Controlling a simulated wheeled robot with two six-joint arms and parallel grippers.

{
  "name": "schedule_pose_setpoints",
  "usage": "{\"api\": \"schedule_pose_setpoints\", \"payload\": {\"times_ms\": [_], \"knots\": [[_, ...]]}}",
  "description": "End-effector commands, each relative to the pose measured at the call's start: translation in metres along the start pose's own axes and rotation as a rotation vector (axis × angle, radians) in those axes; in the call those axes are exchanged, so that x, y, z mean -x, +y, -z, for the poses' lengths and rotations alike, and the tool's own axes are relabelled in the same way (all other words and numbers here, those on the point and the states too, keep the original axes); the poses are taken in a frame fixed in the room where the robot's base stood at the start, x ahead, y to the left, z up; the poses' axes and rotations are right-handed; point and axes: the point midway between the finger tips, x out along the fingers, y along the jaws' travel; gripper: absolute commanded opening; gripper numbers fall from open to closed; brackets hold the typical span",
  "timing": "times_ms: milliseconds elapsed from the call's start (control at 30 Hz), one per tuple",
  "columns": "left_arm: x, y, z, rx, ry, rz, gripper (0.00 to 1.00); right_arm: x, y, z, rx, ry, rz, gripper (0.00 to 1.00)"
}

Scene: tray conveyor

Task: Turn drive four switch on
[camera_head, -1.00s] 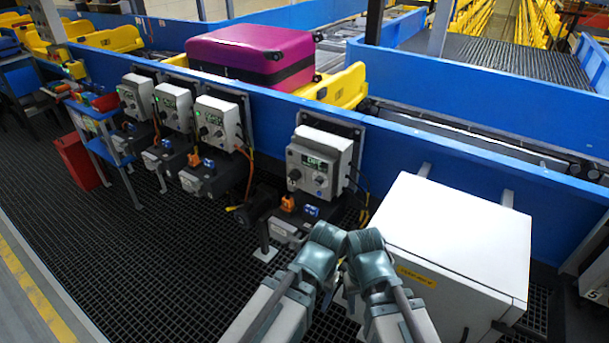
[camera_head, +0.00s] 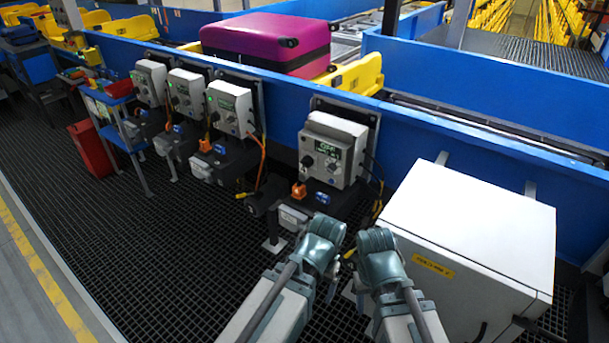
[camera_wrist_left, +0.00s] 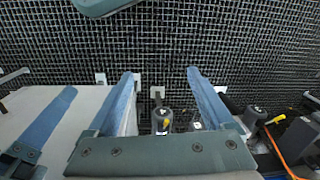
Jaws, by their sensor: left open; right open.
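The nearest drive control box (camera_head: 335,150) is grey, with a small lit green display and dark knobs on its front. It hangs on the blue conveyor wall, and one dark rotary knob (camera_head: 307,161) sits at its left. Three similar boxes stand farther left, including one with a green display (camera_head: 229,108). I cannot read a drive number on any box. My left gripper (camera_wrist_left: 163,78) is open and empty in the left wrist view, above the mesh floor. My right gripper (camera_head: 360,285) is open below and right of the nearest box; its fingers are mostly hidden. Neither touches a box.
A white cabinet (camera_head: 470,235) with a yellow label stands close on the right. Motors with orange and blue connectors (camera_head: 322,198) sit below the boxes. A red bin (camera_head: 90,148) and blue cart stand at left. The dark mesh floor (camera_head: 170,255) is open.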

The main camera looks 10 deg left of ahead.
Motion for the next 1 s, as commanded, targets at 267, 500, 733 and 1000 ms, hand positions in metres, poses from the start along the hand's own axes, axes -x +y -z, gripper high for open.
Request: {"api": "schedule_pose_setpoints", "payload": {"times_ms": [267,500,733,1000], "knots": [[-0.112,-0.033,0.021,0.148,0.050,-0.056,0.86,-0.109,-0.010,0.006,0.000,0.000,0.000,0.50],[-0.173,-0.054,0.055,0.369,0.135,-0.185,0.86,-0.172,-0.016,0.010,0.001,0.000,0.000,0.50],[-0.176,-0.072,0.136,0.852,0.272,-0.554,0.86,-0.202,-0.019,0.012,0.001,0.000,0.000,0.50],[-0.094,-0.129,0.238,1.540,0.261,-1.234,0.86,-0.202,-0.019,0.012,0.001,0.000,0.000,0.50]]}}
